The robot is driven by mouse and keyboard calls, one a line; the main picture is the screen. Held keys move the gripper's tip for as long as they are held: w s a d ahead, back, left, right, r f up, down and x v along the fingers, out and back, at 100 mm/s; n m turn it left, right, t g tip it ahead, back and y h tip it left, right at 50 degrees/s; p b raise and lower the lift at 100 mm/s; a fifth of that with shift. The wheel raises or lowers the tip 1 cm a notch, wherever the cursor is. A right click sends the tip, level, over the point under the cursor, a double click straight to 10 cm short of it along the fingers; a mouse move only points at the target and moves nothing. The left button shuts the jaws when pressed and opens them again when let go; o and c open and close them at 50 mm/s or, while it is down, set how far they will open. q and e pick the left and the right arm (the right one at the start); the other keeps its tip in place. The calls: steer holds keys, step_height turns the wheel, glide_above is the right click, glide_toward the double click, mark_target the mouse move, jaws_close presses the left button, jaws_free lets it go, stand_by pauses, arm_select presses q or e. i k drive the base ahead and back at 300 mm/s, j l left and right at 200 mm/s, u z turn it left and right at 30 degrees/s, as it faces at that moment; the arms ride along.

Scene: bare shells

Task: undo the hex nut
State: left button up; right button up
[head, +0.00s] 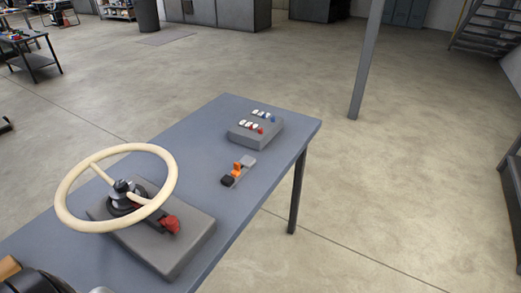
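I cannot clearly make out a hex nut. A cream steering wheel (166,179) with spokes sits tilted on a grey base block (190,231) on the table. Its dark hub (124,192) has a small metallic top that might be a nut, but it is too small to tell. A red knob or lever (169,224) sits on the base at the right of the hub. Neither of my grippers can be made out in the head view.
The blue-grey table (222,130) also holds a grey switch box (256,131) and a small orange-and-black part (236,172). Dark parts and a tan piece (9,267) crowd the bottom left corner. A grey post (366,62) stands beyond.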

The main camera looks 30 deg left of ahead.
mark_target(120, 187)
steer(key=u, duration=1.9)
